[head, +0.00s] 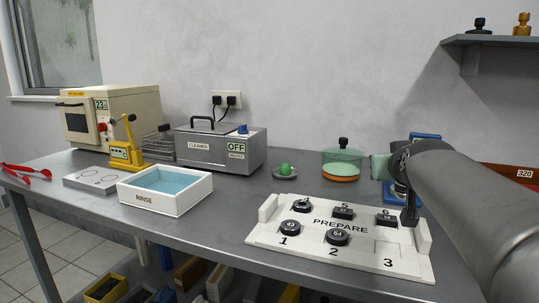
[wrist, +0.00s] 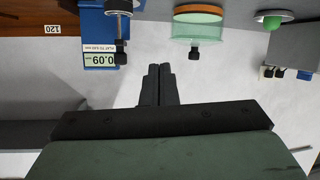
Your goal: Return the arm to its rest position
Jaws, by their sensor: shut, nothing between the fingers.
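My gripper (head: 409,216) hangs at the end of my arm on the right in the head view, fingers pointing down over the right part of the white PREPARE tray (head: 288,243). In the wrist view its two dark fingers (wrist: 158,72) are together with nothing between them. My arm comes in from the right edge, bent down at the wrist. Dark parts sit on the tray's spots 1 (head: 290,228), 2 (head: 338,237) and the back row; spot 3 (head: 390,252) looks bare.
A blue gauge (wrist: 98,32) reading 0.09 stands behind my gripper, partly hidden in the head view. A lidded glass jar (head: 342,163), a green knob on a dish (head: 285,171), the cleaner (head: 222,150) and the RINSE basin (head: 165,190) stand leftward. A shelf (head: 492,40) hangs upper right.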

